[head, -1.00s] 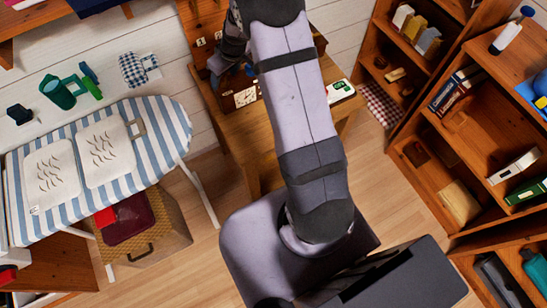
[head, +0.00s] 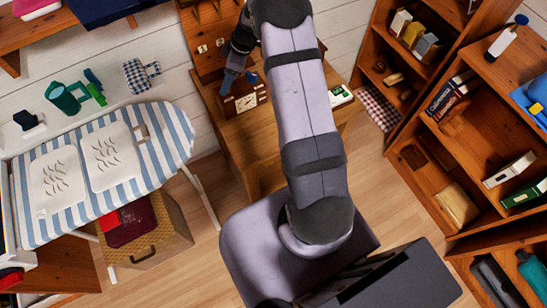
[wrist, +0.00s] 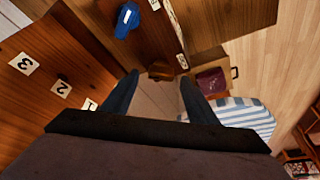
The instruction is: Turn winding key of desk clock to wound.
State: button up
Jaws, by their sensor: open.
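The desk clock (head: 240,103) stands on the wooden desk in the head view, a brown case with a white face toward the camera. My gripper (head: 227,88) hangs just behind and left of it, fingers pointing down. In the wrist view my gripper (wrist: 155,80) is open, with nothing clearly held between its fingers. A small brown wooden piece shows between and beyond the fingertips; I cannot tell whether it is part of the clock. I cannot make out the winding key or its position. Contact with the clock cannot be told.
A blue object (wrist: 127,20) with a white label lies on the desk. Numbered white cards (wrist: 62,88) are on the wooden panel behind. A white-and-green device (head: 340,95) sits at the desk's right. The striped ironing board (head: 180,135) is left; shelves are right.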

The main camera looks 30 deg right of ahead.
jog(key=b+v, duration=0.2)
jog(key=v, duration=0.4)
jog(key=s+d+f+m+g+h, duration=0.1)
jog(key=s+f+m+g+h, duration=0.15)
jog(key=s+f+m, duration=0.75)
jog(key=s+a+m+g+b, duration=0.2)
jog(key=s+a+m+g, duration=0.1)
jog(key=s, duration=1.6)
jog(key=shift+m+b, duration=0.3)
jog(key=shift+b, duration=0.05)
jog(key=shift+h, duration=0.25)
